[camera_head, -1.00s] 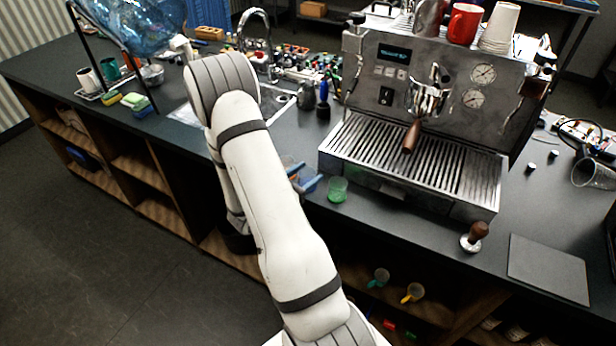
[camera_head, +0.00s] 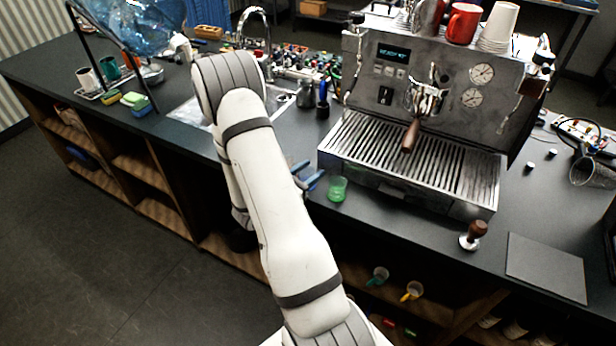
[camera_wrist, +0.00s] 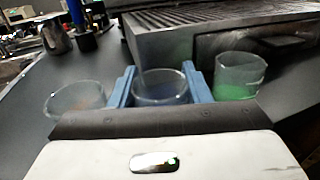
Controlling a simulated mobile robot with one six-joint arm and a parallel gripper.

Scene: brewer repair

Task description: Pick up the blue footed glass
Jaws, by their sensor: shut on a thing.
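The blue footed glass (camera_wrist: 162,90) is a clear cup with a bluish tint in the wrist view, between the two blue fingers of my gripper (camera_wrist: 160,86). The gripper is shut on it. Its lower part and foot are hidden behind the gripper body, so I cannot tell whether it touches the counter. In the head view my blue fingers (camera_head: 307,176) show beside my forearm, at the counter's front edge; the glass is hard to make out there.
A green glass (camera_head: 337,189) stands close to the right of my gripper, also in the wrist view (camera_wrist: 239,76). A clear glass with an orange tint (camera_wrist: 76,100) is close on the left. The espresso machine (camera_head: 400,170) stands just behind to the right.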

